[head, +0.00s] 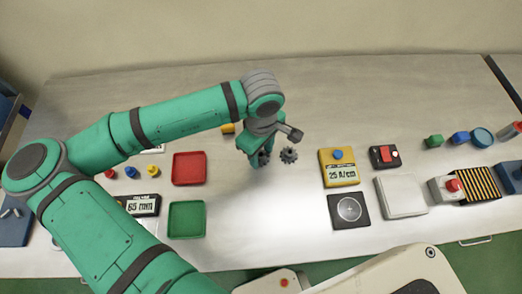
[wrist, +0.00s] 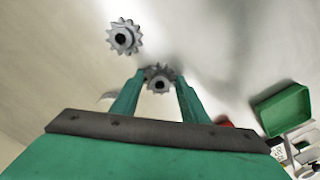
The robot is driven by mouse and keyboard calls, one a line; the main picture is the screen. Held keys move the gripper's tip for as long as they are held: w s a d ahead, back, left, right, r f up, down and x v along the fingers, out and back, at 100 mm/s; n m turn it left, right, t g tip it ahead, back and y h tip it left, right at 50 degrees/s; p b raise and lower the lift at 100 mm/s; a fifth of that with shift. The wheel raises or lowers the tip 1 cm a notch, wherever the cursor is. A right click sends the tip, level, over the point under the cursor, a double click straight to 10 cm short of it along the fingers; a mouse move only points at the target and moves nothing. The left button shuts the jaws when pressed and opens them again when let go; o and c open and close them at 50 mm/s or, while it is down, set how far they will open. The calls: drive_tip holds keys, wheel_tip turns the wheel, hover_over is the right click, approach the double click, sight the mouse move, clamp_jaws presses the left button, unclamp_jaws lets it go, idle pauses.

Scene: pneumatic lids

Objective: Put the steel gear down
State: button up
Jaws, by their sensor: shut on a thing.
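My gripper (head: 256,153) is over the middle of the steel table, pointing down. In the wrist view its two green fingers (wrist: 160,82) are shut on a grey toothed gear (wrist: 160,73). That gear shows small and partly hidden beside the fingers in the head view (head: 265,158). A second grey gear (head: 289,155) lies on the table just to its right, apart from it; it also shows in the wrist view (wrist: 124,37). Both look like steel. I cannot tell whether the held gear touches the table.
A red tray (head: 189,168) and a green tray (head: 187,219) stand left of my gripper. A yellow gauge box (head: 339,170) and a dark plate with a round mark (head: 348,211) lie to the right. Bare table lies below the gears.

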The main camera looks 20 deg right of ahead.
sight(261, 154)
drive_tip(key=shift+f, duration=0.1)
drive_tip(key=o, duration=1.3)
drive_tip(key=shift+o, duration=0.2)
wheel_tip(261, 154, up, 12)
